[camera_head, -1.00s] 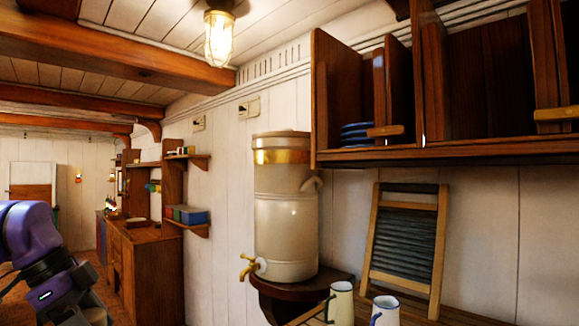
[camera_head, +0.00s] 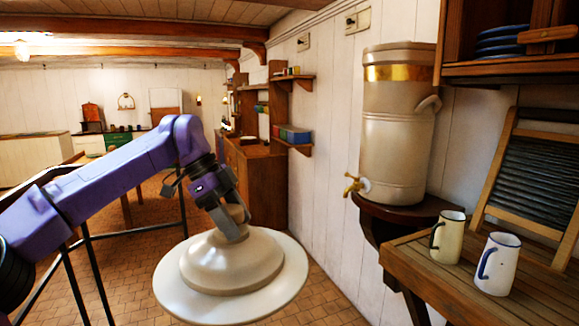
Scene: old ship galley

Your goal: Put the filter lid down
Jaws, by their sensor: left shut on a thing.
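The filter lid (camera_head: 228,268) is a broad cream disc with a raised dome and a knob on top. My left gripper (camera_head: 236,226) comes down from above and is shut on the lid's knob. The lid hangs in the air over the tiled floor, nearly level. The water filter (camera_head: 395,140) is a tall cream stoneware cylinder with a gold band and a brass tap (camera_head: 353,185). It stands on a dark wooden corner shelf (camera_head: 425,205) to the right of the lid, apart from it. Its top looks flat and bare. My right gripper is not in view.
A wooden counter (camera_head: 440,285) at the lower right bears a cream mug (camera_head: 447,237) and a white mug (camera_head: 496,264). A washboard (camera_head: 535,170) leans on the wall behind them. Left of them is open tiled floor (camera_head: 345,303); a wooden cabinet (camera_head: 258,185) stands farther back.

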